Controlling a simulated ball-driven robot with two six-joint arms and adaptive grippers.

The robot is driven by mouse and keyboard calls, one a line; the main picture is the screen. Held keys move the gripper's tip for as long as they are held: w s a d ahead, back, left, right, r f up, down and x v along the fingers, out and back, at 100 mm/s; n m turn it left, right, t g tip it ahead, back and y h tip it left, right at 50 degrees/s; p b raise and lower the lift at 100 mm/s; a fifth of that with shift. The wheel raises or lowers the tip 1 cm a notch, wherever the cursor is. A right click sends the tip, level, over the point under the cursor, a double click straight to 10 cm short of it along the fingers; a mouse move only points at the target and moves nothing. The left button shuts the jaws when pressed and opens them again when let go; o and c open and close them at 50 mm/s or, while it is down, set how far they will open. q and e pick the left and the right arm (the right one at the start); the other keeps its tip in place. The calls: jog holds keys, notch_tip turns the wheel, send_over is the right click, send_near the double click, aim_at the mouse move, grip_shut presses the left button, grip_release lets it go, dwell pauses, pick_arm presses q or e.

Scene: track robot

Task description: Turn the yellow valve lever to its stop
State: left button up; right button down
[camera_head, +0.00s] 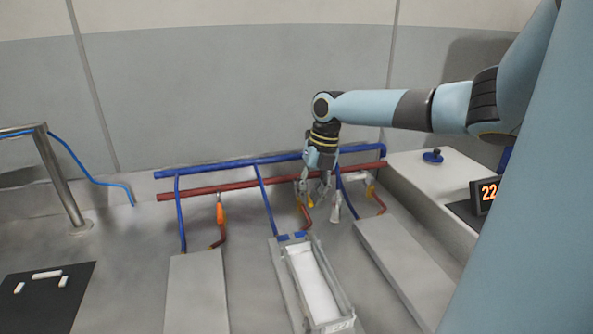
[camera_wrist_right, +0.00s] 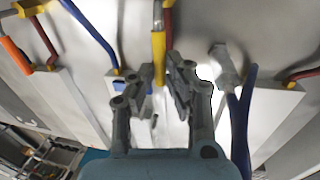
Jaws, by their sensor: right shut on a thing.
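The yellow valve lever (camera_wrist_right: 158,48) shows in the right wrist view, hanging down between the two fingers of my right gripper (camera_wrist_right: 163,82). In the head view its yellow part (camera_head: 310,200) shows just below and beside my right gripper (camera_head: 318,188), in front of the red pipe. My right gripper is shut on the lever; the exact contact is small and partly hidden by the fingers. My left gripper is not in either view.
A red pipe (camera_head: 240,187) and a blue pipe (camera_head: 230,163) run along the wall. An orange lever (camera_head: 220,212) hangs to the left. A pale tray (camera_head: 345,325) stands below the gripper. A display (camera_head: 487,192) and a blue knob (camera_head: 433,156) are at the right.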

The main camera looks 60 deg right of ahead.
jog(key=c, duration=1.3)
grip_release()
jog(key=shift+c, duration=0.2)
notch_tip(320, 180, up, 7)
jog(key=d, duration=0.1)
jog(key=shift+s+r, duration=0.2)
jog(key=shift+s, duration=0.25)
